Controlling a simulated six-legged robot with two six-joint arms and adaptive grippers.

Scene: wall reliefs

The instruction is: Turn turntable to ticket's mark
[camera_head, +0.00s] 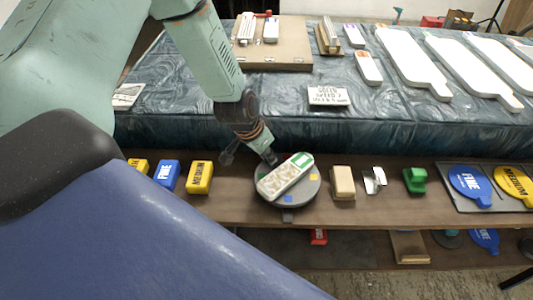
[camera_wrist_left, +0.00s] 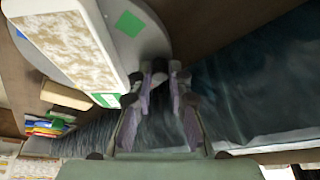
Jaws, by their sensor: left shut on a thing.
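The round grey turntable (camera_head: 271,200) sits on the brown shelf and carries a long white block with a patterned top (camera_head: 284,179); the block also shows in the wrist view (camera_wrist_left: 75,40). Red, green, yellow and blue patches show around the disc or block. The blue patch (camera_head: 288,199) faces the small dark tab (camera_head: 287,215) at the front. My left gripper (camera_head: 270,158) is at the turntable's back edge, shut on a small part there, apparently a knob, mostly hidden by the fingers (camera_wrist_left: 160,80). A white lettered card (camera_head: 328,95) lies on the bench; its print is unreadable. My right gripper is not in view.
A beige block (camera_head: 342,183), a metal piece (camera_head: 374,180) and a green block (camera_head: 414,180) stand to the right. Yellow and blue labelled blocks (camera_head: 167,174) stand left. The cloth-covered bench (camera_head: 230,130) rises behind the shelf, holding white panels (camera_head: 412,62).

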